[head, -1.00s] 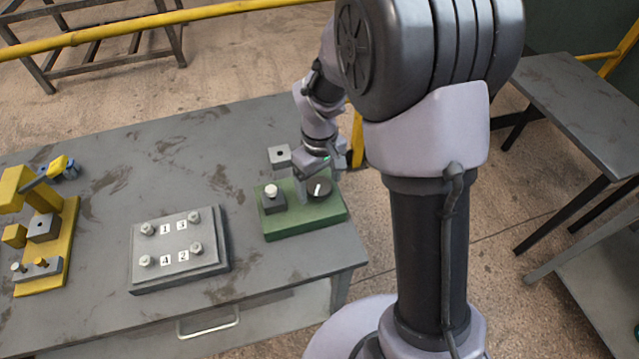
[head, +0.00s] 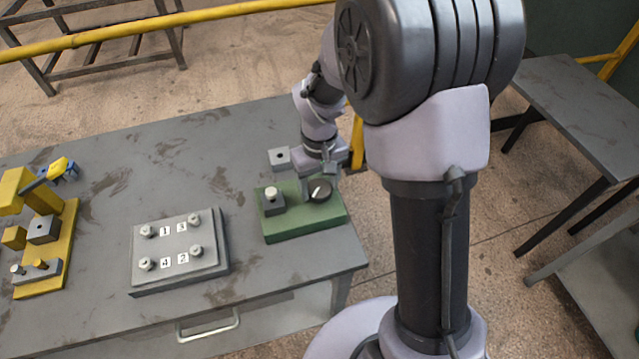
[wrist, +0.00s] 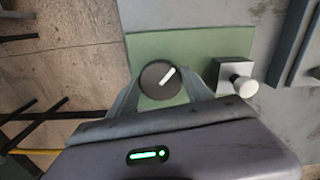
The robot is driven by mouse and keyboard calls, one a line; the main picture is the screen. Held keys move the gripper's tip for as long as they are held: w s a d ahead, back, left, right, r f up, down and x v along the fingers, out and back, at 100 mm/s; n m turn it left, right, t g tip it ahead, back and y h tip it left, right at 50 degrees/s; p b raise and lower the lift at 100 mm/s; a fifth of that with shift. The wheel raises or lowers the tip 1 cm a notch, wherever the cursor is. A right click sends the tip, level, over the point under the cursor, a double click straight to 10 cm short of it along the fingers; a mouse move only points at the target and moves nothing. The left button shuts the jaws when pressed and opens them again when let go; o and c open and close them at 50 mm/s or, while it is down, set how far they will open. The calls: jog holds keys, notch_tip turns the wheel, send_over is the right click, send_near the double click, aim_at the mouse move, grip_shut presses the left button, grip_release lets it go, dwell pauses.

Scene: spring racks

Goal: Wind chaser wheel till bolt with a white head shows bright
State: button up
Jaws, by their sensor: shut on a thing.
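The chaser wheel (head: 320,191) is a dark round knob with a white line, on a green base plate (head: 300,228). It also shows in the wrist view (wrist: 152,82), its line slanting to the upper right. My gripper (wrist: 160,92) has a finger on each side of the wheel and is shut on it; in the head view my gripper (head: 319,184) comes down from behind the wheel. The bolt with a white head (head: 271,193) stands on a small grey block left of the wheel. The bolt also shows in the wrist view (wrist: 242,86). Its head looks pale, with no clear glow.
A grey plate (head: 152,273) with several bolts and number labels lies left of the green base. A yellow fixture (head: 70,240) stands at the far left. A small grey block (head: 279,156) is behind the green base. The green base is near the table's right edge.

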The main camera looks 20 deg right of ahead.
jog(key=m, duration=0.5)
jog(key=shift+m+b, duration=0.3)
jog(key=m+b, duration=0.1)
jog(key=m, duration=0.3)
jog(key=shift+w+a, duration=0.1)
jog(key=shift+a, duration=0.05)
jog(key=m+b, duration=0.1)
jog(key=m, duration=0.4)
jog(key=shift+m, duration=0.4)
jog(key=m+b, duration=0.1)
jog(key=m, duration=0.3)
jog(key=shift+w+m, duration=0.1)
jog(key=shift+m, duration=0.2)
jog(key=shift+m+b, duration=0.3)
jog(key=o, duration=1.4)
jog(key=shift+c, duration=0.2)
